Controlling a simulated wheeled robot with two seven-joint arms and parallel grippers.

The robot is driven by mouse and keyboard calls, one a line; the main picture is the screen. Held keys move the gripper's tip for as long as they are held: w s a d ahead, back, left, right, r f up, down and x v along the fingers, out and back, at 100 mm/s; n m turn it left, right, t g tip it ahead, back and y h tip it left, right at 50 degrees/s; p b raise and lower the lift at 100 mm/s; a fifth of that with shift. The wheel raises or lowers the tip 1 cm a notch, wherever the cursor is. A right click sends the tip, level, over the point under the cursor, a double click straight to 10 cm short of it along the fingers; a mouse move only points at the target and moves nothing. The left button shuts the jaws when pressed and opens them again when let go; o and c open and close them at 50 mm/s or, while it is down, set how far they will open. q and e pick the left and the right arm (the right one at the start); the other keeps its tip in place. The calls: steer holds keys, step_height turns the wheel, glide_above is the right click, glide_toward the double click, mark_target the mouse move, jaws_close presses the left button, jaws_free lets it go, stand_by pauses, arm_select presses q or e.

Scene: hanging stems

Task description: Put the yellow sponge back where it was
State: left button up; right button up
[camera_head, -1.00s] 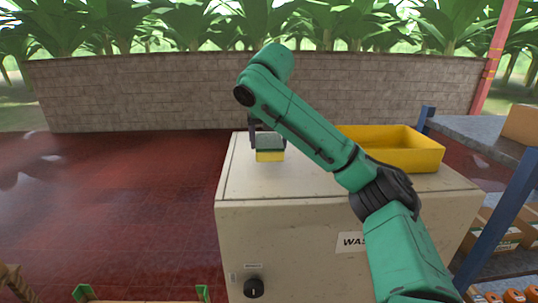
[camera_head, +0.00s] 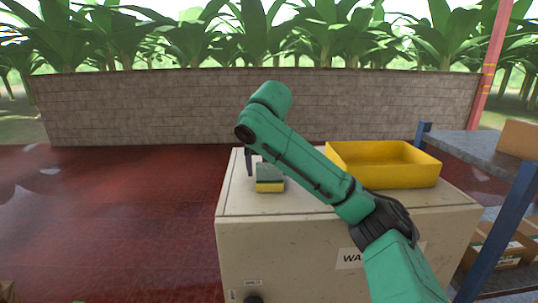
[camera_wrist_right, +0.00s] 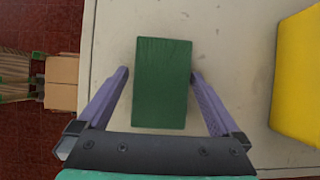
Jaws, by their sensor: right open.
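The sponge (camera_head: 270,187) has a yellow lower layer and a green top. It appears to rest flat on the pale top of the cabinet, left of the yellow bin. In the right wrist view its green top (camera_wrist_right: 161,90) lies between the two fingers of my right gripper (camera_wrist_right: 160,75), with a small gap at each side. My right gripper is open around the sponge. In the head view one dark finger shows at the sponge's left; the other finger is hidden. My left gripper is out of view.
A yellow bin (camera_head: 385,178) stands on the cabinet top (camera_head: 238,205), right of the sponge. A grey shelf (camera_head: 465,150) with a blue frame and cardboard boxes stands at the right. A brick wall is behind. The cabinet top around the sponge is clear.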

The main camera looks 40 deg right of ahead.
steer(key=v, duration=1.1)
steer(key=shift+s, duration=0.15)
steer(key=shift+r, duration=0.1)
